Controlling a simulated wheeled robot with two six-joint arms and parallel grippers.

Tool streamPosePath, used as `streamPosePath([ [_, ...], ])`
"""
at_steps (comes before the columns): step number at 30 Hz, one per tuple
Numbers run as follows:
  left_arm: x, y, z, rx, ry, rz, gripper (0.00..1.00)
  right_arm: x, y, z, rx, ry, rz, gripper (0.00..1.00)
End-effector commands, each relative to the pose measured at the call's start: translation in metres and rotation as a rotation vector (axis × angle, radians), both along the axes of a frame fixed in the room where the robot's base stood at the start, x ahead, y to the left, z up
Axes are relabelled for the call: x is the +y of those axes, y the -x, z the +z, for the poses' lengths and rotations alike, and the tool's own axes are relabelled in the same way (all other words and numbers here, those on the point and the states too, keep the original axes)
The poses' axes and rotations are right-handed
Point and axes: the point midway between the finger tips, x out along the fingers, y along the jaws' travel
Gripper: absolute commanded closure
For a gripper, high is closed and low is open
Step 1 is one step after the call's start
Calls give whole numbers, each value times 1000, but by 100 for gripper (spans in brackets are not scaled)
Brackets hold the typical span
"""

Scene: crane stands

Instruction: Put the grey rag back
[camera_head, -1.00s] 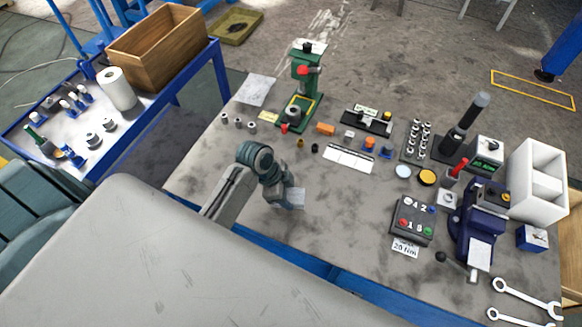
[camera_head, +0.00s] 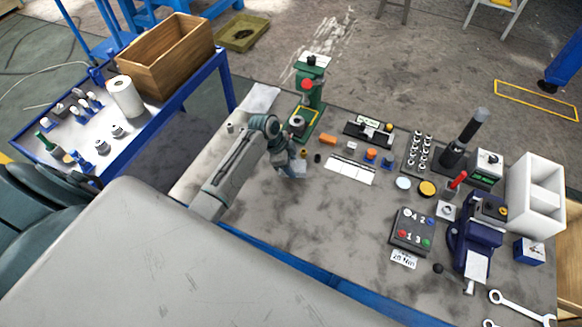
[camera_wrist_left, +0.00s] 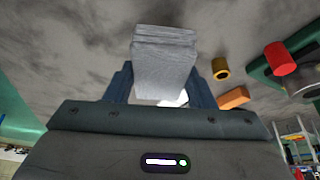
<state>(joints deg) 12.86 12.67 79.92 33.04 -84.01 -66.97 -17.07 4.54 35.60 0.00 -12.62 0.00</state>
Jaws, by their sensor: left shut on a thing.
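The grey rag (camera_wrist_left: 165,55) is a folded, light grey block between the two fingers of my left gripper in the left wrist view. It also shows in the head view as a small pale patch (camera_head: 299,169) at the gripper's tip. My left gripper (camera_head: 292,162) is shut on the rag over the grey workbench (camera_head: 330,220), left of the white strip. Whether the rag touches the bench top cannot be told. My right gripper is not in view.
A green press (camera_head: 309,95) stands just beyond my left gripper. An orange block (camera_head: 328,139) and a white strip (camera_head: 352,169) lie to its right. A button box (camera_head: 411,229) and a blue vise (camera_head: 472,238) stand further right. The bench's front middle is clear.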

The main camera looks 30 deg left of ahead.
Motion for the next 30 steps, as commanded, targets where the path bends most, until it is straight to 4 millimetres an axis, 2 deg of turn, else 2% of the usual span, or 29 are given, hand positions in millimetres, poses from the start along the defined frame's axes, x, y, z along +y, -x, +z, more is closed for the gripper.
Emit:
streamPosePath([
  [2, 2, -5, -2, 3, 1, 2, 72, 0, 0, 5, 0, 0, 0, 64],
  [9, 1, -4, -31, 2, 0, 0, 72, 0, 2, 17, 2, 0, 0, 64],
  [21, 2, -4, -39, 0, 0, 0, 72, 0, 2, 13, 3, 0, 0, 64],
  [22, 2, -4, -38, -1, 0, 0, 47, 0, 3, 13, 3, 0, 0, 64],
  [24, 2, -4, -38, -1, 0, 0, 33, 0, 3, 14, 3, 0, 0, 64],
  [25, 2, -4, -38, 0, 0, 0, 29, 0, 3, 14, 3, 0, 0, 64],
  [30, 2, -4, -38, 0, 0, 0, 29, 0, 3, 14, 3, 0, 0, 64],
])
